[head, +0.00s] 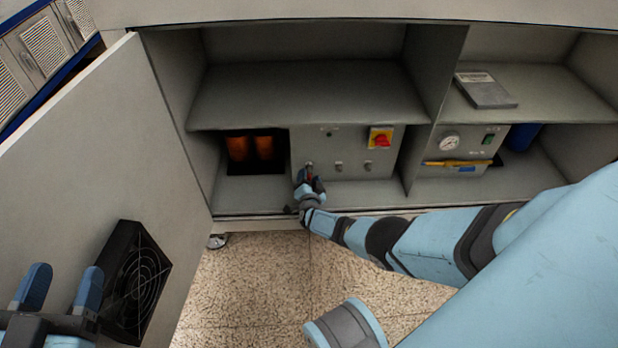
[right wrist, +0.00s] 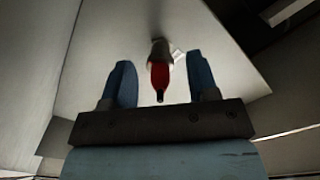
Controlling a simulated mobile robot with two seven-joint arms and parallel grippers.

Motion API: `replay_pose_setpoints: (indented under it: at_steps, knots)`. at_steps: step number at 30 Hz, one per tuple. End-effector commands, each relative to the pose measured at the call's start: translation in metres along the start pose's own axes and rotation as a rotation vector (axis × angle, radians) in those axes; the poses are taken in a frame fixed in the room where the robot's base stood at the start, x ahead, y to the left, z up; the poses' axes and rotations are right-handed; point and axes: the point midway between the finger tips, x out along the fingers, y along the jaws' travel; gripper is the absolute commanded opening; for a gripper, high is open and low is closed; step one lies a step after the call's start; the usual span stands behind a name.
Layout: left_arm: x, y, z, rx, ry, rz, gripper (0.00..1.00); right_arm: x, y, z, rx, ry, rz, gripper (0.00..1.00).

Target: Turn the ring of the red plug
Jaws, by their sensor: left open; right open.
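The red plug (right wrist: 159,78) shows in the right wrist view, with a grey metal ring (right wrist: 160,51) at its far end against the pale panel. In the head view the plug (head: 309,171) is a small red spot at the left connector of the grey control box. My right gripper (right wrist: 162,85) is open, with one blue finger on each side of the plug and a gap on both sides. In the head view my right gripper (head: 309,180) is at the box front and partly hides the plug. My left gripper (head: 60,290) is open and empty at the lower left.
An open door (head: 100,150) with a black fan (head: 137,280) stands at the left. A gauge unit (head: 458,150) with a yellow bar sits in the right compartment. Shelves lie above both.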

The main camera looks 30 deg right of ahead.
Motion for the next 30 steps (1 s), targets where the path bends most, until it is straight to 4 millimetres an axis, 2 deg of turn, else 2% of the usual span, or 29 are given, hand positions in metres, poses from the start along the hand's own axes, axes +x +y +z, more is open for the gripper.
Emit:
replay_pose_setpoints:
  at_steps: [2,9,20,30]
  knots:
    - [-0.0005,-0.0001,-0.0001,0.003,-0.001,0.001,0.57,0.0001,-0.0001,-0.0001,0.000,0.000,0.000,0.54]
    - [-0.0002,-0.0001,-0.0004,0.001,-0.001,0.000,0.57,0.0000,-0.0001,-0.0001,0.000,0.000,0.000,0.04]
    - [0.0014,0.0003,-0.0015,-0.011,0.003,-0.006,0.57,0.0000,-0.0002,0.0001,0.050,0.000,0.001,0.04]
    - [0.0016,0.0001,-0.0005,-0.010,0.001,-0.006,0.57,0.0001,-0.0002,0.0000,0.290,0.001,0.001,0.04]
